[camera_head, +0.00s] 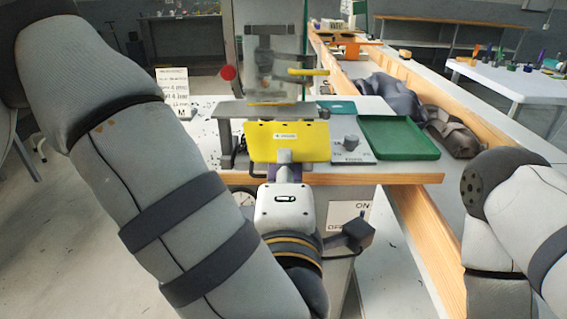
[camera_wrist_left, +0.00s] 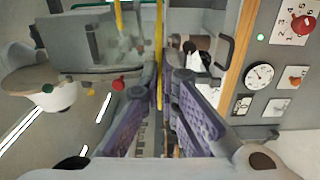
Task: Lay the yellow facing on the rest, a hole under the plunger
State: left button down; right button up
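The yellow facing (camera_head: 259,153) is a flat panel with a row of small holes along its top edge. It stands nearly upright in front of the press (camera_head: 262,50). My left gripper (camera_head: 285,163) is shut on its lower edge. In the left wrist view the facing (camera_wrist_left: 159,45) shows edge-on between the purple fingers of the left gripper (camera_wrist_left: 160,88). The grey rest (camera_head: 232,109) is just behind and above the facing, partly covered by it. I cannot make out the plunger clearly. My right arm is at the right edge; its gripper is out of view.
A green tray (camera_head: 398,138) lies on the bench right of the press, beside a plate with a grey knob (camera_head: 350,142). A red ball (camera_head: 228,73) is left of the press. The left wrist view shows a panel with a gauge (camera_wrist_left: 259,77) and red knob (camera_wrist_left: 303,24).

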aim_at(285, 123)
pick_arm(q)
jog(key=w+b, duration=0.1)
jog(key=w, duration=1.2)
jog(key=shift+f+b, duration=0.15)
jog(key=shift+b, duration=0.15)
jog(key=shift+w, duration=0.4)
pick_arm(e)
jog(key=shift+s+f+g, duration=0.5)
jog(key=shift+s+f, duration=0.55)
jog(key=shift+s, duration=0.05)
pick_arm(q)
jog(key=shift+w, duration=0.15)
pick_arm(e)
jog(key=shift+w+r, duration=0.15)
jog(key=shift+w, duration=0.05)
jog(key=shift+w+r, duration=0.2)
pick_arm(q)
jog(key=shift+p, duration=0.3)
